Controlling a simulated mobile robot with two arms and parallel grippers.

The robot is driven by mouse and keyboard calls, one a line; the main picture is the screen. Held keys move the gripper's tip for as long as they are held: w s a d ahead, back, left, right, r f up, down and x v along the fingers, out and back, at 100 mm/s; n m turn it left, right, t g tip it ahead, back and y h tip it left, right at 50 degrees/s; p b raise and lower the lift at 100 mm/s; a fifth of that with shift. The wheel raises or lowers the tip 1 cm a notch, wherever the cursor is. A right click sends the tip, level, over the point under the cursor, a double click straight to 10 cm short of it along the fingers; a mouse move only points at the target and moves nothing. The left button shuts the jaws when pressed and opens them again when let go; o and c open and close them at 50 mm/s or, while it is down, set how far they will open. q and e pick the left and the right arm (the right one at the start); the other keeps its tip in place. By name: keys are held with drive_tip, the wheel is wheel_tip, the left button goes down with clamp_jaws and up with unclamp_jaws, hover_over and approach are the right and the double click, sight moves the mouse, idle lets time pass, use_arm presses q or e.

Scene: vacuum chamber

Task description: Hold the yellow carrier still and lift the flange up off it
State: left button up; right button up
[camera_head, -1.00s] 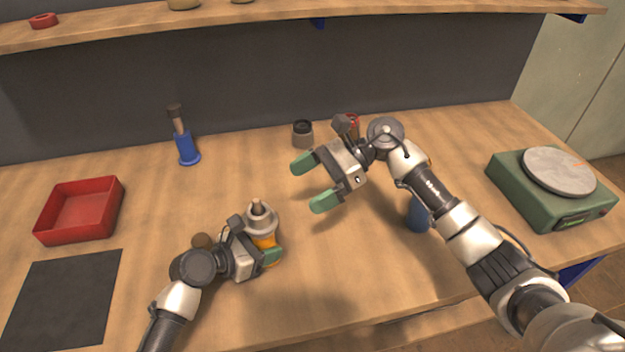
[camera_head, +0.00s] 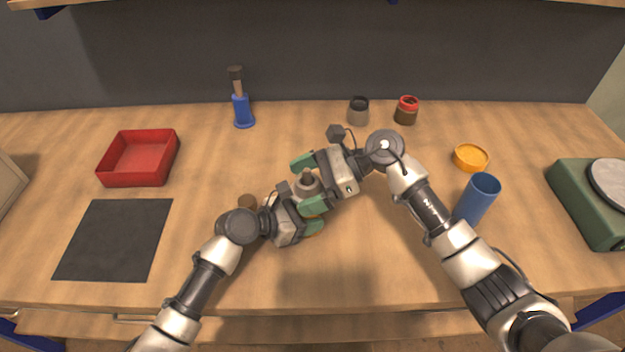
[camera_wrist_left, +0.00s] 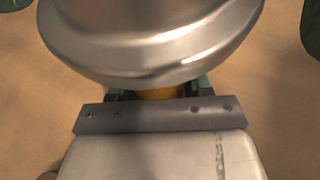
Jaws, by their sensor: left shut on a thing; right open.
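The grey metal flange (camera_head: 305,186) sits on the yellow carrier, with a brown-grey peg top standing up at its middle. The carrier is almost wholly hidden in the head view; a yellow strip of it (camera_wrist_left: 165,94) shows under the flange's wide rim (camera_wrist_left: 150,55) in the left wrist view. My left gripper (camera_head: 312,216) is shut on the carrier, below the flange. My right gripper (camera_head: 307,184) is open, its green fingers on either side of the flange. I cannot tell whether they touch it. Parts of these fingers show in the upper corners of the left wrist view.
A blue cup (camera_head: 480,195) stands close to my right forearm, with an orange dish (camera_head: 470,157) behind it. A red tray (camera_head: 138,160) and dark mat (camera_head: 113,240) lie left. A blue stand (camera_head: 243,112) and two small jars (camera_head: 358,112) are at the back.

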sight(305, 170)
drive_tip(key=c, duration=1)
drive_tip(key=shift+r, duration=1.75)
drive_tip(key=shift+w+r, duration=0.1)
drive_tip(key=shift+r, duration=0.5)
drive_tip(key=shift+c, duration=1.4)
drive_tip(key=shift+r, duration=0.3)
clamp_jaws()
drive_tip(key=shift+r, duration=1.5)
drive_tip(key=o, duration=0.9)
unclamp_jaws()
